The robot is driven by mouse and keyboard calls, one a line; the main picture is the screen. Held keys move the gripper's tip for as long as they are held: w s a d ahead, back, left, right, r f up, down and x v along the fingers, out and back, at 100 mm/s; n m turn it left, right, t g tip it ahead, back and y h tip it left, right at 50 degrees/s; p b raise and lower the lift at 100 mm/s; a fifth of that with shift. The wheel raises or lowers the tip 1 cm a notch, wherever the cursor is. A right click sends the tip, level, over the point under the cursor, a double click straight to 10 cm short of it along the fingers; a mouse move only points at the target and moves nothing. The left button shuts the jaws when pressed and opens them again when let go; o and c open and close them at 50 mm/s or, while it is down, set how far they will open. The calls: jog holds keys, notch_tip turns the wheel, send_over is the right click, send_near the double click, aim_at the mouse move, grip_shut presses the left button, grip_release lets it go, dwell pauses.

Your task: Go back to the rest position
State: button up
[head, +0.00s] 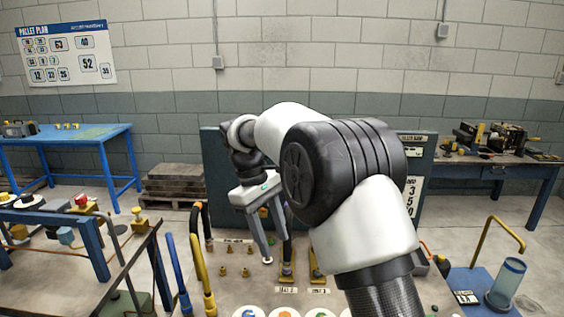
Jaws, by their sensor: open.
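My arm rises from the bottom right of the head view and bends over to the left. My gripper (277,247) hangs at its end near the picture's middle, fingers pointing down. The fingers are apart and I see nothing held between them. Behind the gripper stands a dark grey-green panel (218,165), largely covered by my arm. Below are small brass pieces (227,271) and labelled upright items close to the fingertips. Whether the fingers touch any of these I cannot tell.
A blue table (75,135) stands at the left, and a workbench (520,160) with machinery at the right. Yellow (203,275) and blue (178,272) curved bars rise near left. A blue cart with a clear cylinder (507,282) is at right. Pallets (172,183) lie behind.

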jog(key=s+d+r+m+t+y+p, duration=0.25)
jog(key=s+d+r+m, duration=0.25)
jog(key=s+d+r, duration=0.8)
jog(key=s+d+m+t+p, duration=0.1)
jog(key=s+d+m+t, duration=0.1)
jog(key=s, duration=0.4)
jog(key=s+d+m+t+p, duration=0.1)
jog(key=s+d+m+t, duration=0.1)
jog(key=s, duration=0.5)
jog(key=shift+s+m, duration=0.2)
jog(key=shift+m, duration=0.6)
jog(key=shift+d+f+y, duration=0.1)
jog(key=shift+d+y, duration=0.1)
jog(key=shift+y, duration=0.05)
jog(key=shift+d, duration=0.1)
